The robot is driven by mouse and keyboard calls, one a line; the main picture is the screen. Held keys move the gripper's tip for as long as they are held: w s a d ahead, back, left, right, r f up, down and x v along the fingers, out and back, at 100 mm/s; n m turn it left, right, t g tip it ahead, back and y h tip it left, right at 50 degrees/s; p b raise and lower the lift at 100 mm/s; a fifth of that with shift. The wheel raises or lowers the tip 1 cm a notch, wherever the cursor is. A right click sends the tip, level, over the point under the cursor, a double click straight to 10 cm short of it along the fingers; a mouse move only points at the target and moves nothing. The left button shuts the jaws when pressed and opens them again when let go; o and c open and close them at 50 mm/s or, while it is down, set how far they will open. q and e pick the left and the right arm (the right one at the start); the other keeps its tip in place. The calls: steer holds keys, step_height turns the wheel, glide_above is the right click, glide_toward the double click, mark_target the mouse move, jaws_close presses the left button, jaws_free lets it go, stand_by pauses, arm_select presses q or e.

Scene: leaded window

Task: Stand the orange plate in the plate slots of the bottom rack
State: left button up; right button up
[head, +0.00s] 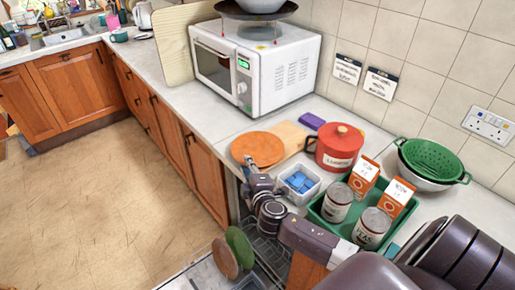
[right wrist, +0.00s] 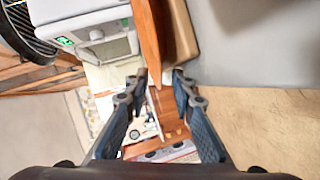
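The orange plate (head: 257,147) lies on the counter near its front edge, beside a wooden board. My right gripper (head: 248,165) is at the plate's near rim. In the right wrist view the plate (right wrist: 152,40) shows edge-on, between and just beyond the fingertips of the open right gripper (right wrist: 160,80); gaps show beside it and I cannot see contact. The bottom rack (head: 268,252) is pulled out below the counter, partly hidden by my right arm. A brown plate (head: 224,259) and a green plate (head: 240,247) stand in it. My left gripper is not in view.
The wooden board (head: 291,136) is close to the plate. A white tub (head: 299,196) with blue pieces, a red pot (head: 339,160) and a green tray (head: 317,212) with cans and cartons stand to the right. A microwave (head: 262,75) stands behind. The floor at left is clear.

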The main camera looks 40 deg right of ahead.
steer(key=shift+w, duration=0.2)
jaws_close()
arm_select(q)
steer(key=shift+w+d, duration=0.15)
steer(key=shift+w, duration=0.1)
arm_select(e)
steer(key=shift+r, duration=0.65)
step_height(320, 180, up, 19)
steer(key=s+a+f+m+g+h+b, duration=0.2)
steer(key=s+a+f+m+h+b, duration=0.1)
steer(key=s+a+f, duration=0.6)
arm_select(q)
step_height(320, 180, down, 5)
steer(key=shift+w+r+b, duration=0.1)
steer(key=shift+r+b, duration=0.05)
steer(key=shift+b, duration=0.8)
arm_select(e)
steer(key=s+a+r+m+g+h, duration=0.1)
steer(key=s+a+m+g+h, duration=0.2)
steer(key=s+a, duration=0.4)
steer(key=s+h, duration=0.1)
steer(key=s, duration=0.3)
steer(key=shift+a+r+m, duration=0.25)
steer(key=shift+a+m, duration=0.05)
steer(key=shift+a, duration=0.05)
